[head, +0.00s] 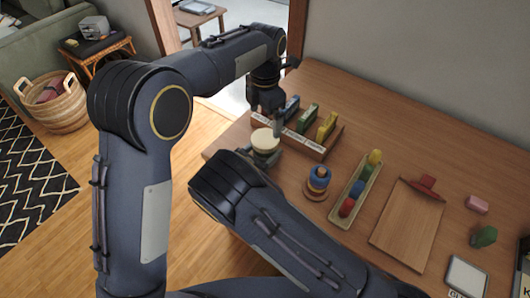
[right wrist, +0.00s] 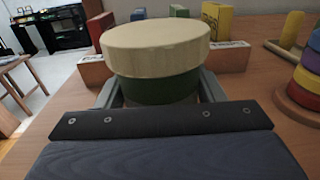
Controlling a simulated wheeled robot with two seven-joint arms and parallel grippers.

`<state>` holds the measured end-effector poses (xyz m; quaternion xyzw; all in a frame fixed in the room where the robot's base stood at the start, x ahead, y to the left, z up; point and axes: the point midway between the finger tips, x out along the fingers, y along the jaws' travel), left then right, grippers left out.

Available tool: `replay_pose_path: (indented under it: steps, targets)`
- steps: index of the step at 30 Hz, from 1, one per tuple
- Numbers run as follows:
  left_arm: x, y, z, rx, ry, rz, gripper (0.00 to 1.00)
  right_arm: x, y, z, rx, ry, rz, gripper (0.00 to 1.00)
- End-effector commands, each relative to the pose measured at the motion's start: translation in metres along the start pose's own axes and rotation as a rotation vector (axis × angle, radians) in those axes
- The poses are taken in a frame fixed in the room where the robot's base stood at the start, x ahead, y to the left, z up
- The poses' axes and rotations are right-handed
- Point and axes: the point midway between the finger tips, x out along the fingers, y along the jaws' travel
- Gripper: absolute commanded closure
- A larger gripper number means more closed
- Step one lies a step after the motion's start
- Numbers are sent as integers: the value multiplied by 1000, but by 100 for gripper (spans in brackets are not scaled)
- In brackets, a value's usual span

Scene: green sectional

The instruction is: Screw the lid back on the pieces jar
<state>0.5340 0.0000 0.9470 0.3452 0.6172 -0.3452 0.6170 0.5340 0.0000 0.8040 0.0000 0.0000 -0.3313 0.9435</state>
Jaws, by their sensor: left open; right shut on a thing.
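The pieces jar (right wrist: 160,90) shows a dark green body in the right wrist view. A pale cream lid (right wrist: 155,45) sits level on top of it; I cannot tell whether it is screwed tight. In the head view the lid (head: 265,138) is near the table's left edge. My right gripper (right wrist: 160,98) is shut on the jar, a finger on each side below the lid; in the head view it is mostly hidden behind my right arm. My left gripper (head: 267,120) is open, pointing down just above the lid, and does not visibly hold it.
A wooden divided tray (head: 312,148) with coloured upright pieces stands just behind the jar. A ring stacker (head: 318,182), a tray of coloured blocks (head: 343,207) and a clipboard (head: 405,230) lie to the right. The table's left edge is close to the jar.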

Motion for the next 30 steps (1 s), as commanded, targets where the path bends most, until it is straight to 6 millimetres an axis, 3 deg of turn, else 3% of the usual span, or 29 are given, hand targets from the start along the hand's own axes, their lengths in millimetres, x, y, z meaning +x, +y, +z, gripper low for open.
replay_pose_path:
  steps: [11,24,30]
  targets:
    - [5,0,0,0,1,-1,5,0,0,0,0,0,0,100]
    - [66,0,0,1,2,-1,5,0,0,0,0,0,0,100]
    - [79,0,0,1,0,-1,5,0,0,0,0,0,0,100]
